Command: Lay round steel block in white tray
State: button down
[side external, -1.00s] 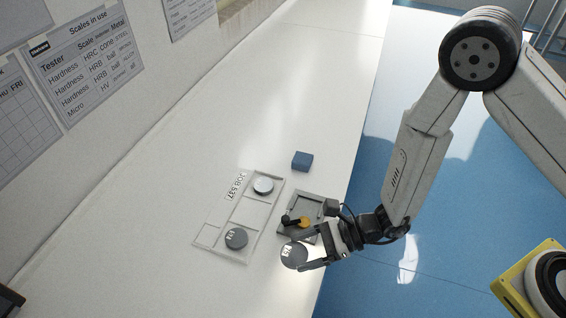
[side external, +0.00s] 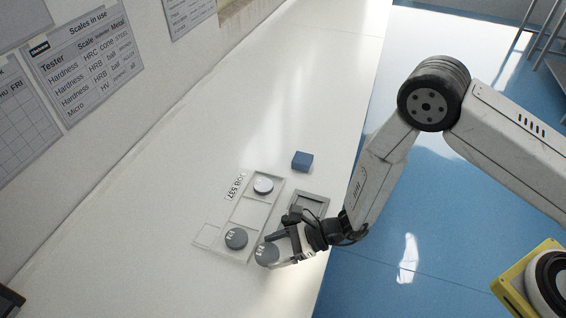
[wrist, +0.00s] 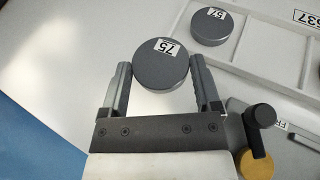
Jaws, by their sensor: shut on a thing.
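My gripper (side external: 273,250) is shut on a dark grey round block (side external: 265,255). In the wrist view the block (wrist: 160,68) sits between the two fingertips with a "75" label facing up. The white tray (side external: 252,213), marked JOB 537, lies on the bench left of my gripper. A shiny round block (side external: 263,185) lies in its far compartment and a dark round block (side external: 236,238), labelled 57 in the wrist view (wrist: 211,27), in a near one. The held block is beside the tray's near right edge; its height above the bench is hard to tell.
A grey tray (side external: 313,200) is partly hidden behind my gripper. A black-handled piece (wrist: 259,116) with an orange disc (wrist: 256,165) shows beside my gripper in the wrist view. A blue block (side external: 302,161) stands beyond. The tray's middle compartment is empty.

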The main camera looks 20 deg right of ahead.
aim_at(276, 259)
jog(key=shift+w+a+f, duration=0.15)
jog(key=shift+w+f, duration=0.05)
jog(key=shift+f, duration=1.6)
jog(key=shift+f, duration=0.35)
jog(key=shift+f, duration=0.25)
grip_release()
jog(key=shift+s, duration=0.1)
jog(key=shift+r, duration=0.1)
jog(key=shift+r, duration=0.35)
jog(key=v, duration=1.2)
jog(key=shift+r, duration=0.2)
